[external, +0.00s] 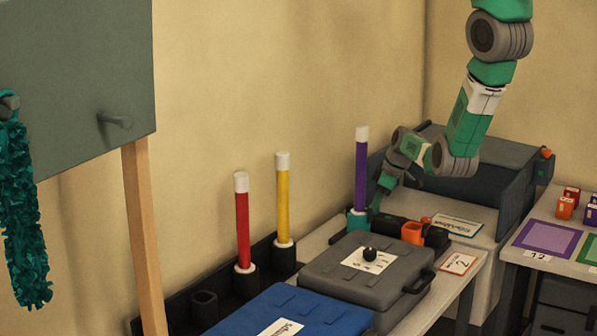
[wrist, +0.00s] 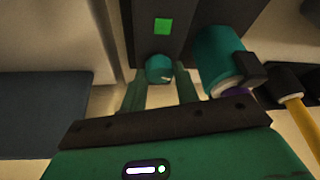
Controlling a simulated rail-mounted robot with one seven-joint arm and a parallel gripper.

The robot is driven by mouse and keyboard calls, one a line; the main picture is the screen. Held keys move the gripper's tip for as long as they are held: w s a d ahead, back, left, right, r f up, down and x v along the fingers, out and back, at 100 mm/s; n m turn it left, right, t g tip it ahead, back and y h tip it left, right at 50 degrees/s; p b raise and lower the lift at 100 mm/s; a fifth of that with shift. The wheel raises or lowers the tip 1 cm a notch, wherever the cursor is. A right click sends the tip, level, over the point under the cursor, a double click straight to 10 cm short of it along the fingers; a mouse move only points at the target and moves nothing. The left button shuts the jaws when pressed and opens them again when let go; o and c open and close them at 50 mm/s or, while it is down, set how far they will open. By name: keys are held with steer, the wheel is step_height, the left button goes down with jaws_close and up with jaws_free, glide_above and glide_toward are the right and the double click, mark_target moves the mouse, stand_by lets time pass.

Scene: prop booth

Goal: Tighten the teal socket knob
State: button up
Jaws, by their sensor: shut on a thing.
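The teal socket (external: 356,218) stands at the back of the bench and holds an upright purple stick (external: 361,170) with a white top. In the wrist view the teal socket (wrist: 216,58) is right of my fingers, with a bit of the purple stick (wrist: 236,92) at its mouth. The teal knob (wrist: 159,67) is a small rounded piece between my fingertips. My gripper (external: 375,206) reaches down just right of the socket. In the wrist view my gripper (wrist: 160,79) is shut on the knob. The knob is not clear in the external view.
A red stick (external: 242,225) and a yellow stick (external: 283,200) stand in black sockets to the left. A grey case (external: 330,275) and a blue case (external: 265,308) lie in front. An orange ring (external: 412,232) is right of my gripper. A green light (wrist: 162,27) shows beyond the knob.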

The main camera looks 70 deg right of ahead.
steer(key=o, duration=1)
steer(key=shift+c, duration=0.2)
steer(key=p+v, duration=0.1)
steer(key=v, duration=0.6)
steer(key=shift+r, duration=0.35)
steer(key=shift+s, duration=0.15)
